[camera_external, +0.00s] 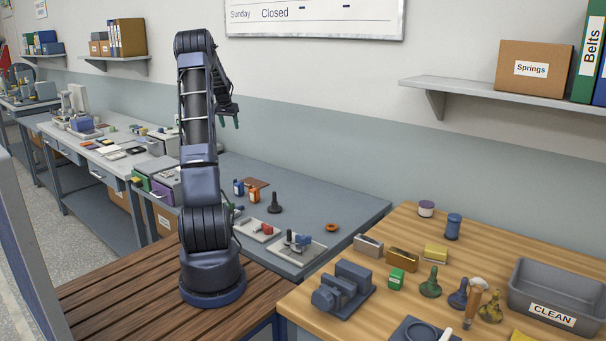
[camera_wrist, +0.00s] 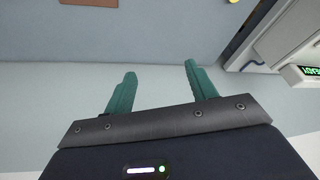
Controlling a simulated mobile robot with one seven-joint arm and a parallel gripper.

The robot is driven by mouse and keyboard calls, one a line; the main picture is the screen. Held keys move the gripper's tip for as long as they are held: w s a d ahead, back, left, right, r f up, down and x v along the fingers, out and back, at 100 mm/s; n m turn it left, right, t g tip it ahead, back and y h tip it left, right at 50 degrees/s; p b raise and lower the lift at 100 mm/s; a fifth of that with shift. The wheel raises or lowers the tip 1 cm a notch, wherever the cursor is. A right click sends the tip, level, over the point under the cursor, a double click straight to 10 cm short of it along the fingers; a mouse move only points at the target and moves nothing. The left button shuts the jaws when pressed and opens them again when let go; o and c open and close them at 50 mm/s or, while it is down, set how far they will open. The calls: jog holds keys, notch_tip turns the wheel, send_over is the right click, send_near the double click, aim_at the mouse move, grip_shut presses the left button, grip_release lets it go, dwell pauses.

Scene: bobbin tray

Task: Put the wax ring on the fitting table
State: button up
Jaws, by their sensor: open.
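A small orange-brown ring (camera_external: 331,227), which looks like the wax ring, lies flat on the blue-grey table (camera_external: 345,205) near its right end. I cannot tell from the pictures which surface is called the fitting table. My gripper (camera_external: 229,123) is raised high above the back of the blue-grey table, well away from the ring, up and to its left. In the wrist view my gripper (camera_wrist: 155,88) shows two green fingers spread apart with nothing between them. The ring is not clearly visible in the wrist view.
A dark bell-shaped piece (camera_external: 274,204), orange (camera_external: 254,194) and blue bottles and clamp fixtures (camera_external: 298,243) stand on the blue-grey table. The wooden bench (camera_external: 405,222) at right holds a vise (camera_external: 343,288), several small items and a grey bin (camera_external: 560,285). A shelf (camera_external: 480,90) juts from the wall.

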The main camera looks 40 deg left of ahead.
jog(key=d+r+m, duration=0.1)
jog(key=d+r, duration=0.4)
jog(key=d, duration=0.5)
jog(key=d+r, duration=0.5)
jog(key=d, duration=0.6)
jog(key=s+d+r+m, duration=0.15)
jog(key=s+d, duration=0.25)
jog(key=d, duration=0.4)
jog(key=s+d+r, duration=0.3)
jog(key=s+d, duration=0.1)
jog(key=d, duration=0.5)
jog(key=s+d+h, duration=0.1)
jog(key=s+d, duration=1.2)
jog(key=d, duration=0.1)
jog(key=s+d+f+m, duration=0.1)
jog(key=s+d+f, duration=0.1)
jog(key=s, duration=0.5)
jog(key=s+d+f+m+h, duration=0.1)
jog(key=s+d+f, duration=0.2)
jog(key=s+d, duration=0.2)
jog(key=shift+s+t, duration=0.4)
jog(key=shift+s, duration=0.45)
